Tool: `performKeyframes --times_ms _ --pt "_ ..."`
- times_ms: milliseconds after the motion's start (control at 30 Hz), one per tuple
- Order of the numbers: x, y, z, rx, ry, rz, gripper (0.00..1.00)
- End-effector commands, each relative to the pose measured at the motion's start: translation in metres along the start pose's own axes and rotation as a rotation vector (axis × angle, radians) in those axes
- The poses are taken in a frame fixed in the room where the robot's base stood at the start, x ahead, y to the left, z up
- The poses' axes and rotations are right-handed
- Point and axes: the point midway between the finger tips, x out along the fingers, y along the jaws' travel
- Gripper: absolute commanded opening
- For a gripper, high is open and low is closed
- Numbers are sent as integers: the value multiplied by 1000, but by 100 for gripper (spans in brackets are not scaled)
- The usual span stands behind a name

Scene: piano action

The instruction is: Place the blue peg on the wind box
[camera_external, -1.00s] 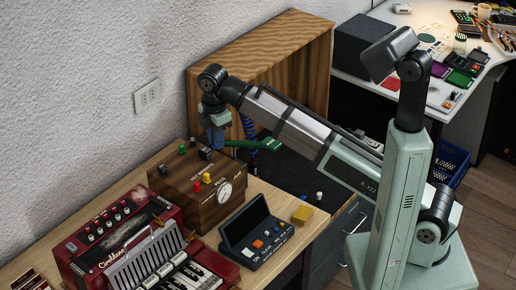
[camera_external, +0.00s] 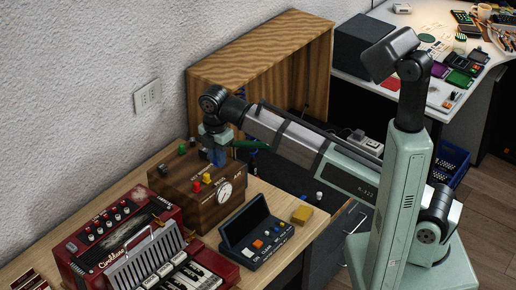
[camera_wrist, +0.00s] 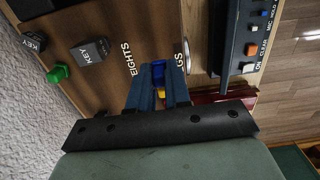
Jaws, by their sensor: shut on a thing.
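The wind box (camera_external: 185,196) is a brown wooden box with a white dial on its front, standing on the light wood bench. Its lettered top (camera_wrist: 110,22) fills much of the wrist view. My gripper (camera_external: 218,162) points down over the right part of the box top. In the wrist view my gripper (camera_wrist: 158,86) is shut on the blue peg (camera_wrist: 158,70), which shows between the two blue fingers. Whether the peg's lower end touches the box is hidden. A yellow peg (camera_external: 206,178) and a red peg (camera_external: 197,186) stand near the box's front edge.
A green peg (camera_wrist: 58,73) and dark KEY blocks (camera_wrist: 90,52) are on the box top. A dark control panel (camera_external: 256,235) stands right of the box, a red accordion (camera_external: 118,235) in front. A white wall (camera_external: 90,80) is behind.

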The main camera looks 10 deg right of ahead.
Motion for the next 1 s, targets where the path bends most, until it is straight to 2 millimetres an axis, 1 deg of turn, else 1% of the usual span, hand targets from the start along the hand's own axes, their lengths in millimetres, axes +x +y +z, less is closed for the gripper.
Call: performKeyframes --times_ms 200,300,700,733,900,1000 --pt "25 -1 0 0 0 -2 0" --pt "32 -1 -1 0 0 -1 0" --pt "35 0 -1 1 0 0 0" --pt "35 0 -1 1 0 0 19" --pt "35 0 -1 0 0 0 36" --pt "35 0 -1 0 0 0 43"
